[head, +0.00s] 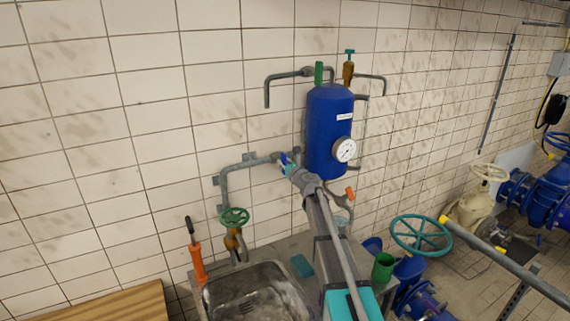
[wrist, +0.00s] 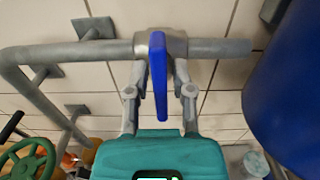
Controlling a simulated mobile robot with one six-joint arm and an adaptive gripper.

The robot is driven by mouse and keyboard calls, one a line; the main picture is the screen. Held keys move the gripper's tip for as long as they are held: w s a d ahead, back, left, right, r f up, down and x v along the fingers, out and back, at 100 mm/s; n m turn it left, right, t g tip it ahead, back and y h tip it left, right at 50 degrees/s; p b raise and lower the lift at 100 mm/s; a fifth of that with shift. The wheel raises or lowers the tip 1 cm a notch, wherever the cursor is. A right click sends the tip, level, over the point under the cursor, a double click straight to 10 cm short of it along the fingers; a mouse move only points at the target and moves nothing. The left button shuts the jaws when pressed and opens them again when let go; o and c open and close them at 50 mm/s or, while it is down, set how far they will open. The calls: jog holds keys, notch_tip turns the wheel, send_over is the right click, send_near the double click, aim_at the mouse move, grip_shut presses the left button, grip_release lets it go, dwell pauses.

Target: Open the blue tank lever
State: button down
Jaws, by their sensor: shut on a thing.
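The blue lever (head: 284,160) sits on a grey pipe to the left of the blue tank (head: 328,125). In the wrist view the lever (wrist: 158,70) shows as a narrow blue bar standing across the horizontal pipe (wrist: 110,50). My gripper (head: 292,170) reaches up to the lever from the front. In the wrist view the fingers of my gripper (wrist: 159,92) stand on both sides of the lever and are shut on it. The fingertips partly hide behind the lever and pipe. The tank's edge fills the right of the wrist view.
A round gauge (head: 344,150) is on the tank's front. A green cup (head: 383,266) and a teal wheel (head: 420,234) are at the right.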

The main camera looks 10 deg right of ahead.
jog(key=n, duration=0.4)
jog(key=shift+a, duration=0.2)
jog(key=n, duration=0.9)
jog(key=f+n+b, duration=0.1)
jog(key=n, duration=0.3)
jog(key=shift+s+a+n, duration=0.2)
jog(key=shift+n, duration=0.1)
jog(key=c, duration=0.7)
grip_release()
